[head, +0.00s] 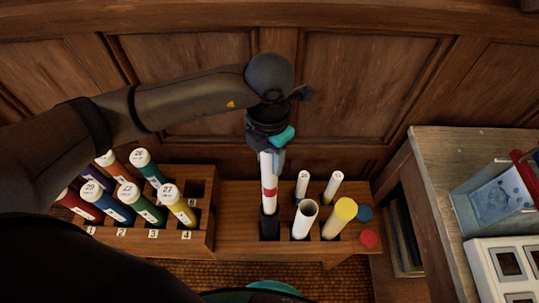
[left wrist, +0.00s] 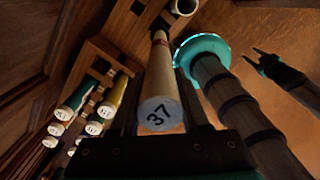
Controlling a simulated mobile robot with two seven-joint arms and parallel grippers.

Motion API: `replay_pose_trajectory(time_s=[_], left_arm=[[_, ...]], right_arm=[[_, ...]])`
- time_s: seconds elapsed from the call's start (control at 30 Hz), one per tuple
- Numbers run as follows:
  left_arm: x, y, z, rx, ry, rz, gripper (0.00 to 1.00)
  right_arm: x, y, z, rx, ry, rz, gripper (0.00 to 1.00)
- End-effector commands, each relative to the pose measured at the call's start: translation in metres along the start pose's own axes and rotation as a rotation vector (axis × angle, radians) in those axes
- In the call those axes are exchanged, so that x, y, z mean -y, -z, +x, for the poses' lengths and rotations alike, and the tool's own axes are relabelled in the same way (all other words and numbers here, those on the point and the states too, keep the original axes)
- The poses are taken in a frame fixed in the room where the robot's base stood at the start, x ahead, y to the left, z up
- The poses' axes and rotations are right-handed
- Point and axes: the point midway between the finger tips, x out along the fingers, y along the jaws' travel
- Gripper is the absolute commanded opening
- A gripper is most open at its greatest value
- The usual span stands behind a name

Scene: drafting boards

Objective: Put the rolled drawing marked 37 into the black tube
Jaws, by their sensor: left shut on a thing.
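The white rolled drawing (head: 267,168), with a red band, is upright in my left gripper (head: 268,148). Its end marked 37 (left wrist: 157,116) faces the camera in the left wrist view. My left gripper is shut on the roll near its top. The black tube (head: 269,224) stands in the wooden holder directly below. The roll's lower end meets the tube's mouth in the head view; I cannot tell how far inside it is. My right gripper (left wrist: 246,56) shows in the left wrist view, empty, with its fingers apart, away from the roll.
A white tube (head: 305,217) and a yellow tube (head: 339,219) stand right of the black one, with two thin white rolls behind. Blue and red caps (head: 369,239) lie at the right. A wooden rack (head: 205,240) of numbered rolls is left. A desk (head: 445,160) stands right; panelling is behind.

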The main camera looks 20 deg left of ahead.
Motion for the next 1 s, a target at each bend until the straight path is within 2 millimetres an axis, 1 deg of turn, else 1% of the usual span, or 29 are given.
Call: replay_pose_trajectory(time_s=[0.03, 1.0], left_arm=[[0.000, 0.000, 0.007, 0.000, -0.001, 0.000, 0.00], [0.000, 0.000, 0.085, 0.000, -0.001, 0.000, 0.00]], right_arm=[[0.000, -0.001, 0.007, 0.000, 0.000, 0.000, 0.50], [0.001, -0.007, 0.075, 0.000, 0.000, -0.001, 0.50]])
